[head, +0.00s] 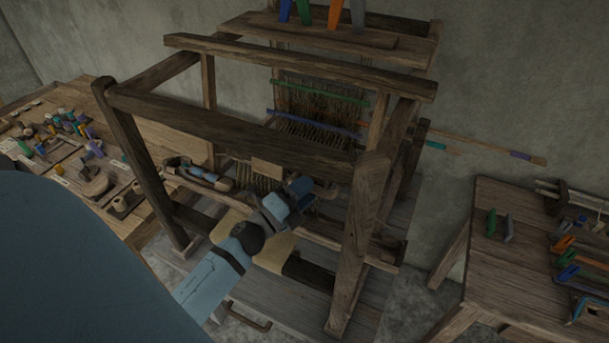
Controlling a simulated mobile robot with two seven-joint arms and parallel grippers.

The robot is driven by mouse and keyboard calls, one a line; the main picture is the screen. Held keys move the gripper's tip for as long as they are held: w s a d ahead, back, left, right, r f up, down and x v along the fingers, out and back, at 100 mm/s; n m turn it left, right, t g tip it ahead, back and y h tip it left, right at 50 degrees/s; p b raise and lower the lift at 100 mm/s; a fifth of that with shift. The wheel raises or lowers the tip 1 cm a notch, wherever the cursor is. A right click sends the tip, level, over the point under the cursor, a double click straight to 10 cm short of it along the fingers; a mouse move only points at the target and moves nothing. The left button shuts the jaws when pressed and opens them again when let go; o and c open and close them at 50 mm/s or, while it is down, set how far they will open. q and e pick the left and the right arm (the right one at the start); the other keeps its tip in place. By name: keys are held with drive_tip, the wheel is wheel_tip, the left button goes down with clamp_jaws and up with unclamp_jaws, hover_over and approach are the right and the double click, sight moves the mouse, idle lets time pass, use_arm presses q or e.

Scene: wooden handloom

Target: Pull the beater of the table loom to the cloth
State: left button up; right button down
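The wooden table loom (230,122) stands in the middle of the head view. Inside its frame, a low crosswise bar that looks like the beater (225,184) runs behind my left gripper, with a pale block (267,168) near its middle. Warp threads show below and behind it. Pale cloth (276,250) lies at the front, partly covered by my arm. My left gripper (301,187) reaches in over the cloth, its tip at or close to the bar's right part. Contact and finger opening cannot be made out.
Dark posts (358,240) and a thick upper front beam (235,130) frame the reach. A bench with spools and tools (95,185) stands left. A table with clamps (497,262) stands right.

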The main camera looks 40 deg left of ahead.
use_arm(q)
drive_tip(key=b+v, duration=0.4)
drive_tip(key=v, duration=0.9)
drive_tip(key=shift+s, duration=0.4)
drive_tip(key=shift+f, duration=0.15)
drive_tip(key=shift+w, duration=0.1)
